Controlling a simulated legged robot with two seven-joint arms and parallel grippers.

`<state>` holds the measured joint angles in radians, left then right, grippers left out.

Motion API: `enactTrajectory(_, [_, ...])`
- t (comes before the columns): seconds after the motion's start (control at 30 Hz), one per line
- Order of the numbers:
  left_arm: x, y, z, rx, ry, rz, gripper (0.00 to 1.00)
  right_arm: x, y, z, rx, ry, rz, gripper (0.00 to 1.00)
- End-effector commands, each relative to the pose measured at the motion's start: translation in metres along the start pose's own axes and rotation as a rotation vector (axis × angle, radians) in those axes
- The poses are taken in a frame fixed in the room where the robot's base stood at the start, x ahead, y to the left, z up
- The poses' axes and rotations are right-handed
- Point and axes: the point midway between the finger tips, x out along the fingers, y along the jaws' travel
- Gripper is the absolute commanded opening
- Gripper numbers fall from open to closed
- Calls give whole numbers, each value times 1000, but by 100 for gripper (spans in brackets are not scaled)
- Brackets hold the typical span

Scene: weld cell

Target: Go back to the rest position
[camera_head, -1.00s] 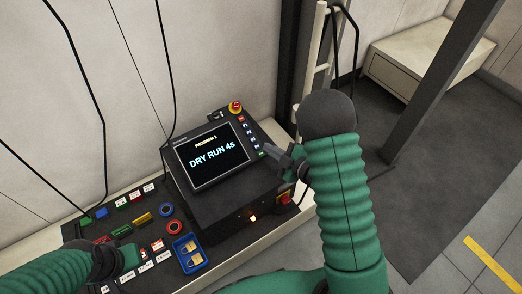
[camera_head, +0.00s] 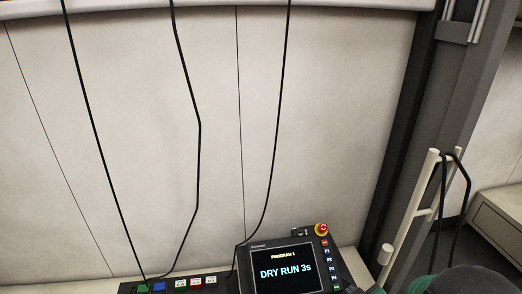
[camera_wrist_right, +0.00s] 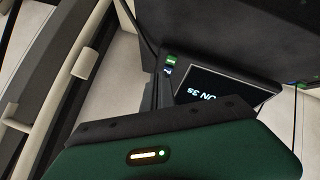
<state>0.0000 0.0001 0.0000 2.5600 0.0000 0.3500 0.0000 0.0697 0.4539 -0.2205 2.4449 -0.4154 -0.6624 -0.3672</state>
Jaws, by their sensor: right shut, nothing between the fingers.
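My right arm's dark rounded joint and a little green sleeve (camera_head: 465,280) show at the bottom right corner of the head view. In the right wrist view my right gripper (camera_wrist_right: 157,90) shows as dark grey fingers beyond the green housing, shut and empty. It is beside the control pendant, whose screen (camera_wrist_right: 222,90) appears upside down there. Whether it touches the pendant cannot be told. In the head view the pendant's screen (camera_head: 285,271) reads "PROGRAM 1, DRY RUN 3s". My left gripper and arm are not in view.
A red emergency-stop knob (camera_head: 321,229) tops the pendant. Several coloured buttons (camera_head: 180,284) line the panel at its left. Black cables (camera_head: 198,130) hang before the pale wall. A cream rail (camera_head: 412,215) and dark post (camera_head: 405,130) stand at the right.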

Motion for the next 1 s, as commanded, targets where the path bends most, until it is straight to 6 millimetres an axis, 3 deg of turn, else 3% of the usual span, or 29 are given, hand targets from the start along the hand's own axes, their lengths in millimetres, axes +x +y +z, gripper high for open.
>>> enactTrajectory(0.2, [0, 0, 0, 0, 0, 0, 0, -61, -52, 16, 340, -327, -100, 0])
enactTrajectory(0.43, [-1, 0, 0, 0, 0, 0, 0, -142, -119, 28, 588, -619, -212, 0])
enactTrajectory(0.5, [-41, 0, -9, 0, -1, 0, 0, -164, -98, 4, 583, -616, -208, 0])
enactTrajectory(0.67, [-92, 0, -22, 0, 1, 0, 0, -197, -75, -28, 579, -616, -208, 0])
enactTrajectory(0.77, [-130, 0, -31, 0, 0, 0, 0, -222, -57, -52, 578, -615, -208, 0])
enactTrajectory(0.9, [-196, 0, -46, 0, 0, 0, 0, -266, -27, -95, 577, -615, -207, 0])
enactTrajectory(1.0, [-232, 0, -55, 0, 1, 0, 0, -289, -11, -117, 577, -615, -207, 0])
